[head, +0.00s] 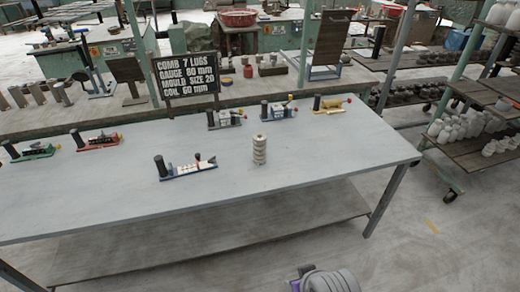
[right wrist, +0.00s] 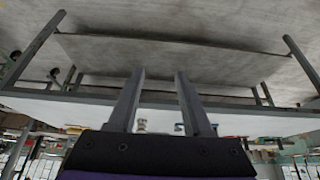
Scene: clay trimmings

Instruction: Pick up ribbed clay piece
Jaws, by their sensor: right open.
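The ribbed clay piece (head: 259,150) is a pale beige, upright stack of rounded rings. It stands alone on the grey-white table (head: 330,165), right of the middle in the head view. My right gripper (right wrist: 158,74) shows in the right wrist view with its two fingers apart and nothing between them. It is away from the clay piece, with the table's edge and lower shelf beyond it. A small pale object shows between the finger bases there, too small to identify surely. Part of my right arm shows at the head view's bottom edge. My left gripper is out of view.
A blue tool with a black upright cylinder (head: 188,170) lies left of the clay piece. Several similar coloured tools line the table's back, including a yellow one (head: 332,105). A black sign (head: 187,82) stands behind. The table's front and right areas are clear.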

